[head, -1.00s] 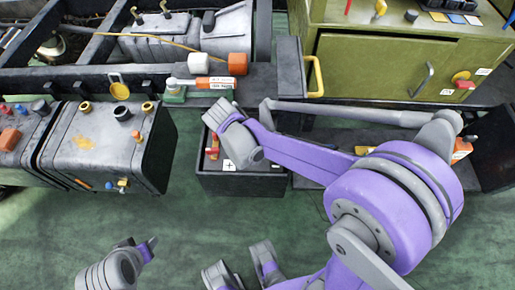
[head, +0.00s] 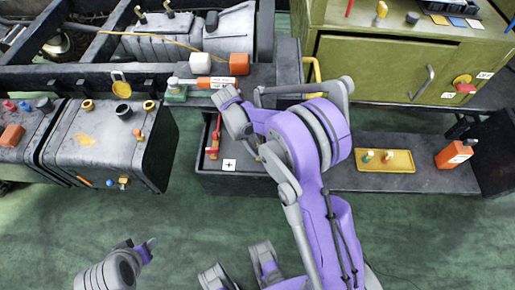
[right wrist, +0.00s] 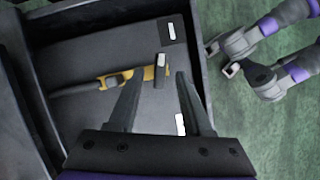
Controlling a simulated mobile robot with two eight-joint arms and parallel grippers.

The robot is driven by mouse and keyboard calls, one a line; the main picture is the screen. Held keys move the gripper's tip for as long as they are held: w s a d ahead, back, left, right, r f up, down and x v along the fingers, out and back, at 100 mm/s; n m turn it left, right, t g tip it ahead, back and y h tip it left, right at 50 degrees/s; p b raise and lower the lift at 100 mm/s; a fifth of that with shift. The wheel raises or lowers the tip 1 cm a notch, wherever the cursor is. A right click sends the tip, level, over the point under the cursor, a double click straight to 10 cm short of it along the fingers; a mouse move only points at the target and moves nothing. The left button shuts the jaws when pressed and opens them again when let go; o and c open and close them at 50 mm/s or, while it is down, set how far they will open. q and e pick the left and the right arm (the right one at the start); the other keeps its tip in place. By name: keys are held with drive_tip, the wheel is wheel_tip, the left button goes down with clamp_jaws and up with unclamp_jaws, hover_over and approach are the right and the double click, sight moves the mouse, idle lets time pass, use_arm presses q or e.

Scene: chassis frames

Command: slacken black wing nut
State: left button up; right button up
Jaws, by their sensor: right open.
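In the right wrist view, a yellow clamp (right wrist: 150,73) with a dark cable lies in the dark box. A small dark upright piece with a pale top, apparently the black wing nut (right wrist: 160,78), stands on the clamp. My right gripper (right wrist: 158,74) is open above it, one finger to each side in the picture; contact cannot be told. In the head view my right arm hides the clamp and wing nut. My left gripper (head: 148,246) is at the lower left, away from the box; its jaws are too small to read.
The dark box (head: 215,184) also holds a red clamp (head: 212,146) near a plus label. To its right, a shelf holds a yellow tray (head: 372,167) and an orange bottle (head: 453,154). Grey tanks stand left.

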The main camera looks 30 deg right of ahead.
drive_tip(key=shift+x, duration=1.05)
clamp_jaws()
